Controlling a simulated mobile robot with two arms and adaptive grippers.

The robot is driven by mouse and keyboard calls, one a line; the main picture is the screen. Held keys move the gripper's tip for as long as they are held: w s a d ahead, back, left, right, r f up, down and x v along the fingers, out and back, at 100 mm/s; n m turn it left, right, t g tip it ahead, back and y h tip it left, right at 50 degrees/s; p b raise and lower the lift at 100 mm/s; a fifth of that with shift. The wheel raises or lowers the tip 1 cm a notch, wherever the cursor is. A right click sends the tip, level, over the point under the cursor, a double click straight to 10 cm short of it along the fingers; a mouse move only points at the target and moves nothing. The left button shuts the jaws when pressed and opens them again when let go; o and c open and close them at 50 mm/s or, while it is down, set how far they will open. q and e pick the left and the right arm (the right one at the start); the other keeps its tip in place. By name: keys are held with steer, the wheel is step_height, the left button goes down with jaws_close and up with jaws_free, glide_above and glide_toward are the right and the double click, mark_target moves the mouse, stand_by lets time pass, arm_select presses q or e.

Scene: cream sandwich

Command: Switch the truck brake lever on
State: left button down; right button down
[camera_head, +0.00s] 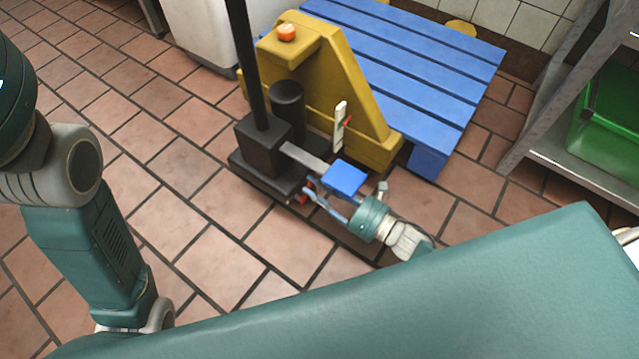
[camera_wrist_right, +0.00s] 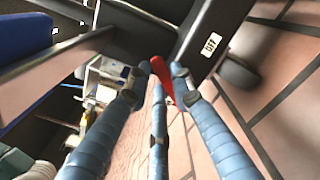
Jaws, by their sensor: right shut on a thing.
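The pallet truck (camera_head: 345,110) is yellow with a black base and upright handle, standing at the blue pallet. A small red lever (camera_head: 303,190) shows low at the truck's black base, beside a blue pedal (camera_head: 345,178) on a grey bar. My right gripper (camera_head: 311,193) reaches in from the right, low beside the base. In the right wrist view the red lever (camera_wrist_right: 163,80) stands tilted between the blue fingertips, and the gripper is shut on it. The fingers partly hide the lever. My left arm is at the left, but its gripper is out of sight.
The blue pallet (camera_head: 420,50) lies behind the truck. A metal shelf (camera_head: 585,170) with a green crate (camera_head: 610,115) stands at the right. A white label (camera_wrist_right: 211,44) is on the dark truck part near the lever. Tiled floor at the left is clear.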

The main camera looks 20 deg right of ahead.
steer(key=shift+s+a+r+n, duration=0.1)
steer(key=shift+s+a+n, duration=0.15)
steer(key=shift+n, duration=0.45)
steer(key=c, duration=1.5)
jaws_free()
steer(key=v, duration=1.2)
steer(key=shift+s+r, duration=0.1)
